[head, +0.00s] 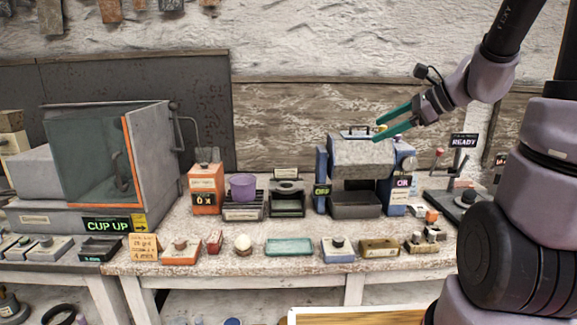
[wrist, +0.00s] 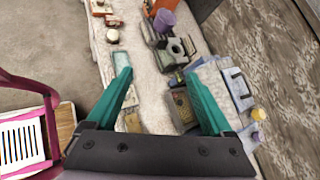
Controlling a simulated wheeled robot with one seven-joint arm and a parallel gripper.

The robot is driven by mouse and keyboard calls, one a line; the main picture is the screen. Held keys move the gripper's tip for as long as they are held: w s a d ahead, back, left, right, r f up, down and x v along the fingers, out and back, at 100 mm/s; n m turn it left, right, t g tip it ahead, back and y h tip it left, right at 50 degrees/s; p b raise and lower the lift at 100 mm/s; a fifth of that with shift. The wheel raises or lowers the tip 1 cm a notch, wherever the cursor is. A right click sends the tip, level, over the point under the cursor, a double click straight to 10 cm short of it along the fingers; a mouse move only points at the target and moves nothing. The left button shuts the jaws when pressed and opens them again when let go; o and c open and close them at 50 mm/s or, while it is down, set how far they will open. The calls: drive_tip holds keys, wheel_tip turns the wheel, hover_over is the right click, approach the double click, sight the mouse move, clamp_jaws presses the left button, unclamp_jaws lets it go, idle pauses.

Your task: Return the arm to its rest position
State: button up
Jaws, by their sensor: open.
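My gripper (head: 392,120) is in the upper right of the head view, raised in front of and above the grey and blue press-like machine (head: 362,160). Its two teal fingers are spread apart with nothing between them. In the wrist view the fingers of my gripper (wrist: 162,95) point over the workbench (wrist: 142,75), well above its top. My arm (head: 475,80) reaches in from the right, bent, with its dark and mauve links crossing the right side of the head view.
The workbench (head: 300,225) carries a purple cup (head: 243,187), an orange box (head: 205,190), a teal tray (head: 289,247) and several small devices. A grey chamber (head: 155,150) stands left. A pink-framed chair-like thing (wrist: 45,120) shows in the wrist view. Bare floor (wrist: 50,50) lies beside the bench.

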drive_tip(key=s+r+n+h, duration=0.3)
drive_tip(key=s+n, duration=0.4)
drive_tip(key=n, duration=0.1)
drive_tip(key=s+r+n+h, duration=0.4)
drive_tip(key=s+n, duration=0.4)
drive_tip(key=shift+d+t, duration=0.3)
drive_tip(key=shift+d, duration=0.15)
